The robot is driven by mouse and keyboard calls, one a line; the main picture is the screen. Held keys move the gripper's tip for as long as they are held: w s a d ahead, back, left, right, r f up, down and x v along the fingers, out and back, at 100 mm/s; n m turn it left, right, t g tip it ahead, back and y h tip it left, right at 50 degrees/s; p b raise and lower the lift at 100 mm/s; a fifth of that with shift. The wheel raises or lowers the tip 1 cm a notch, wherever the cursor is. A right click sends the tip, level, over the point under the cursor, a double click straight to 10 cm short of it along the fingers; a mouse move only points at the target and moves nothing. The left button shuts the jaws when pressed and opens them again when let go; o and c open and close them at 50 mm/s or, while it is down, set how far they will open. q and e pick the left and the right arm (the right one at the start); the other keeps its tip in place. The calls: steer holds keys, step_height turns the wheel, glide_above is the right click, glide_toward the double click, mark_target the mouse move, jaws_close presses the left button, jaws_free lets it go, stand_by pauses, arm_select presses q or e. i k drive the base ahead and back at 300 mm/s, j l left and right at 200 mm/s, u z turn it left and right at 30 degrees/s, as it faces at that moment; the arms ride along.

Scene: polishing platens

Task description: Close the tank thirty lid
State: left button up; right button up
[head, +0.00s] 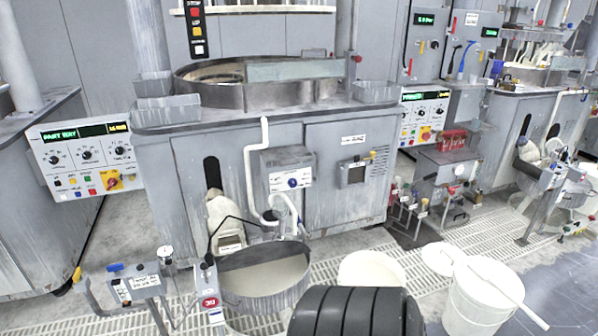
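A round grey metal tank (262,304) stands on the floor in front of the middle machine, with pale liquid showing inside. Its top is at least partly open. A dark grey area (262,254) lies along its far side; I cannot tell whether it is a lid part or the inner wall. No readable label marks the tank as tank thirty. A second, similar tank (568,190) is at the right machine, partly hidden by pipes and fittings. Neither of my grippers shows in the head view.
A white bucket (476,304) stands at lower right, with a pale stick across it and a white disc (441,257) beside it. Another pale round container (371,268) is right of the tank. A small control box (136,284) stands left. Grating covers the floor.

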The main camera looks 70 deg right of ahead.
mark_target(272, 250)
steer(key=z, duration=2)
steer(key=i, duration=0.1)
